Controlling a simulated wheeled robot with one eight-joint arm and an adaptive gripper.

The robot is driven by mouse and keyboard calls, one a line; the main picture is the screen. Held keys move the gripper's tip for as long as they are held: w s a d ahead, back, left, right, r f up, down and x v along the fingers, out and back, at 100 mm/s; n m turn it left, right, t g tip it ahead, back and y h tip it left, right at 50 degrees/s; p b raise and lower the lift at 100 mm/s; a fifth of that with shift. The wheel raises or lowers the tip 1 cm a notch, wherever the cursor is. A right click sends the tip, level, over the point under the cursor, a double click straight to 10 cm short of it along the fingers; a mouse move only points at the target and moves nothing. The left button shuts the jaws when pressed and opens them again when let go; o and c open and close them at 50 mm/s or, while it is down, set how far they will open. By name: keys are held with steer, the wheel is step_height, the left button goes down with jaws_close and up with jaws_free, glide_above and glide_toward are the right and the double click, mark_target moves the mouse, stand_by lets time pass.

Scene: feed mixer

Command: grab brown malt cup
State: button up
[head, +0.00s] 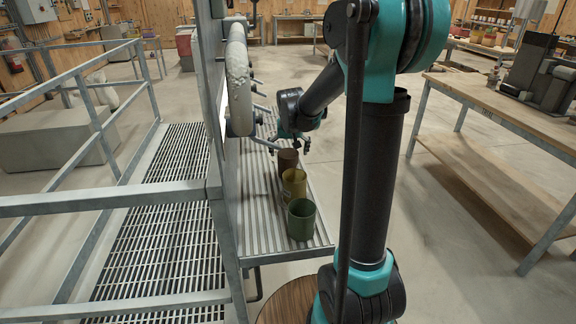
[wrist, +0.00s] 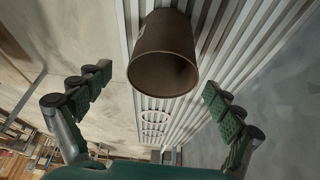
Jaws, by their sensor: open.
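The brown cup (head: 288,160) stands upright on a ribbed metal shelf (head: 262,235), farthest back in a row of cups. In the wrist view the brown cup (wrist: 166,50) appears upper middle, with its open mouth facing the camera, and looks empty inside. My gripper (head: 292,140) is just above and behind the brown cup in the head view. In the wrist view my gripper (wrist: 158,92) is open, with one green-padded finger on each side of the cup, apart from it. Nothing is between the fingers' pads at their own level.
A yellow cup (head: 294,184) and a green cup (head: 301,219) stand in front of the brown cup on the same shelf. A grey upright panel with a thick pale pipe (head: 238,80) borders the shelf on the left. A wooden table (head: 510,105) stands at right.

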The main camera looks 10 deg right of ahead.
steer(key=shift+x, duration=2.7)
steer(key=shift+a, duration=0.15)
steer(key=shift+c, duration=0.5)
steer(key=c, duration=1.2)
